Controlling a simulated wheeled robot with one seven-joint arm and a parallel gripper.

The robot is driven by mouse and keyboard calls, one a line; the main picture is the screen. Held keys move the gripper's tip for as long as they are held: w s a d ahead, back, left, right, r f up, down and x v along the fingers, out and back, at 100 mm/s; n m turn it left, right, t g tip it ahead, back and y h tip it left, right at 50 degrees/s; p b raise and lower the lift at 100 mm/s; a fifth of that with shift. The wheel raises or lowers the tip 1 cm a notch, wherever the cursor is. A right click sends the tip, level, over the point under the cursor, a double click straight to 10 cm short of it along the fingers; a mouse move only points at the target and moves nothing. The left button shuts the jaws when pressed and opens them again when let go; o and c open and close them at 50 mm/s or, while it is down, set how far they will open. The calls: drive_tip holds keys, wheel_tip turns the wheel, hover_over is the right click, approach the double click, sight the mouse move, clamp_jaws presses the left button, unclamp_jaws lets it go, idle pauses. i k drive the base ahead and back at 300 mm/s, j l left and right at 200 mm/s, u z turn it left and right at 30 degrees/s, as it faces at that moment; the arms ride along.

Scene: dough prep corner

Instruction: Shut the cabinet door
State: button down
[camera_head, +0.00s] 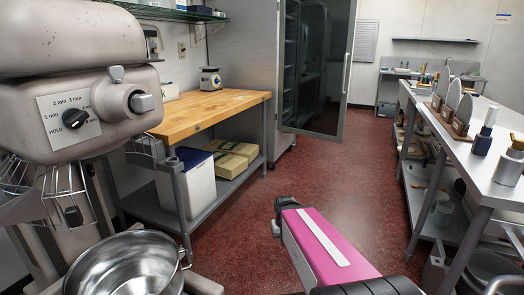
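The tall grey metal cabinet (247,55) stands at the back centre, beyond the wooden table. Its door (318,65) stands open into the aisle, a dark glass panel in a grey metal frame. A vertical handle (345,73) shows along the door's right edge. A strip of the shelved interior (290,50) shows to the left of the door; the rest is hidden behind it. My pink arm link with a white stripe rises at the bottom centre, well short of the door. I do not see my gripper's fingers.
A large mixer (70,80) with a steel bowl (130,265) stands close on the left. A wood-topped table (210,108) holds a small scale (210,79). A long metal table (480,160) with bottles runs along the right. The red floor (330,190) between is clear.

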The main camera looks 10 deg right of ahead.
sight(317, 38)
drive_tip(key=i+l+z, duration=0.15)
drive_tip(key=i+z, duration=0.15)
drive_tip(key=i, duration=0.65)
drive_tip(key=i+j+z, duration=0.1)
drive_tip(key=i+z, duration=0.15)
drive_tip(key=i, duration=0.75)
